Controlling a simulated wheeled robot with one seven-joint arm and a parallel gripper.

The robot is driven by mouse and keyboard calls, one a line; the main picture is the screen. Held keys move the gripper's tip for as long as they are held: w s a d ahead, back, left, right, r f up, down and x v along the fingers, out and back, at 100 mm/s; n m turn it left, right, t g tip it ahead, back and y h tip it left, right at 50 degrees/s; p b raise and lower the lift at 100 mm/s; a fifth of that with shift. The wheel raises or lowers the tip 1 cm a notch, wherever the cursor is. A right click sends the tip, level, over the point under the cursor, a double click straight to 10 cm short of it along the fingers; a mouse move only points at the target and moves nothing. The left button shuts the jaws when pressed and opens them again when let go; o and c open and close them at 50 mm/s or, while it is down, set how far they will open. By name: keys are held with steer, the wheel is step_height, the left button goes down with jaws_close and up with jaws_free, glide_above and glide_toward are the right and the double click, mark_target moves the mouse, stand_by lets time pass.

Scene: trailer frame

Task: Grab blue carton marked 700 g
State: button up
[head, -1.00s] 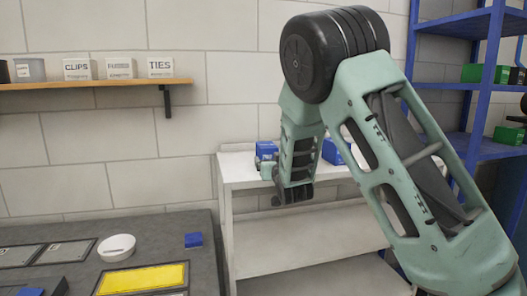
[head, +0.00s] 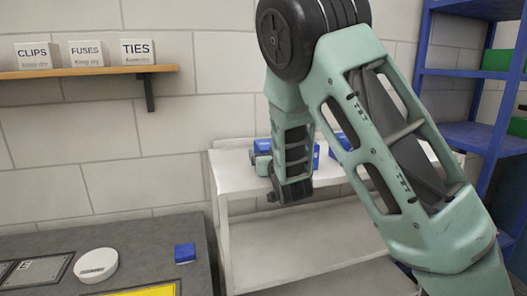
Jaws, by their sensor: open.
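Blue cartons stand on the top of a white shelf unit (head: 232,178), mostly hidden behind my arm. One blue carton (head: 262,146) shows just left of the arm's end, and another blue carton (head: 341,140) shows to its right. No 700 g marking is readable on either. My gripper (head: 270,196) hangs at the lower end of the arm, low over the front part of the white top and in front of the cartons. Its fingers are small and dark here. No carton is seen between them.
A grey bench at left holds a small blue box (head: 185,253), a round white dish (head: 96,265) and a yellow panel (head: 150,291). A wooden wall shelf (head: 90,70) carries white boxes marked CLIPS, FUSES and TIES. A blue rack (head: 470,137) with green bins stands at right.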

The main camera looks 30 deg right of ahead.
steer(key=shift+w+d, duration=0.1)
steer(key=shift+w, duration=0.15)
steer(key=shift+r, duration=0.1)
steer(key=c, duration=1.6)
steer(key=shift+r, duration=0.1)
